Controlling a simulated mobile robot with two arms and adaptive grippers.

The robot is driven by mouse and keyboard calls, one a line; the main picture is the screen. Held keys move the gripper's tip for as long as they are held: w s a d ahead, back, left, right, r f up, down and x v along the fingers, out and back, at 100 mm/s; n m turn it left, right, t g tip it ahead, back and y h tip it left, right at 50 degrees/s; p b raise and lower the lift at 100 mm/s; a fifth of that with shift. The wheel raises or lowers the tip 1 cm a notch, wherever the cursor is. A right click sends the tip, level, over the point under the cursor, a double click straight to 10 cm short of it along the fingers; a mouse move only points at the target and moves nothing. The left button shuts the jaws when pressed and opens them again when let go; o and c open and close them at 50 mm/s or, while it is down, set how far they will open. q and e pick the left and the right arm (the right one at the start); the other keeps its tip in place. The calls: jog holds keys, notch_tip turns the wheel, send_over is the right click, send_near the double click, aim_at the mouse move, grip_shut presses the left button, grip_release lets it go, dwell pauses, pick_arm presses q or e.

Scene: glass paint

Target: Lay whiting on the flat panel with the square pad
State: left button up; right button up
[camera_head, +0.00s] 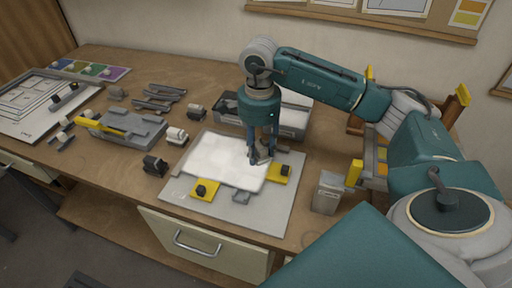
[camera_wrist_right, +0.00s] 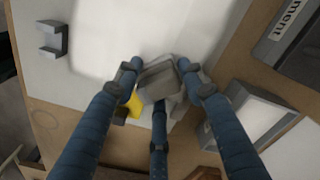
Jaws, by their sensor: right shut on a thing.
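The flat panel (camera_head: 222,158) is a white sheet lying on a light grey board (camera_head: 272,212) on the bench. It also fills the upper part of the right wrist view (camera_wrist_right: 125,40). My right gripper (camera_head: 262,157) points down over the panel's right edge. In the wrist view its blue fingers (camera_wrist_right: 160,78) are closed around a grey block (camera_wrist_right: 158,84), which looks like the square pad. The fingers partly hide the block, and I cannot tell whether it touches the panel. My left gripper is not in view.
Yellow clamps with black knobs (camera_head: 205,189) (camera_head: 280,174) sit along the panel's front and right sides. A grey tray (camera_head: 291,118) stands behind the gripper, and a metal canister (camera_head: 328,193) at the right. Small tools and a grey fixture (camera_head: 128,128) occupy the left.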

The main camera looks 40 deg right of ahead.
jog(key=r, duration=0.1)
jog(key=r+p, duration=0.1)
jog(key=shift+s+d+r, duration=0.15)
jog(key=shift+d+r, duration=0.05)
jog(key=shift+r, duration=0.2)
jog(key=shift+a+r+p, duration=0.1)
jog(key=shift+r+p, duration=0.1)
jog(key=shift+p, duration=0.2)
notch_tip(320, 180, up, 3)
jog(key=shift+a+r+p, duration=0.1)
jog(key=shift+p, duration=0.85)
jog(key=shift+r, duration=0.3)
jog(key=shift+w+r+p, duration=0.2)
jog(key=shift+r+p, duration=0.15)
jog(key=shift+p, duration=0.1)
jog(key=shift+r, duration=0.25)
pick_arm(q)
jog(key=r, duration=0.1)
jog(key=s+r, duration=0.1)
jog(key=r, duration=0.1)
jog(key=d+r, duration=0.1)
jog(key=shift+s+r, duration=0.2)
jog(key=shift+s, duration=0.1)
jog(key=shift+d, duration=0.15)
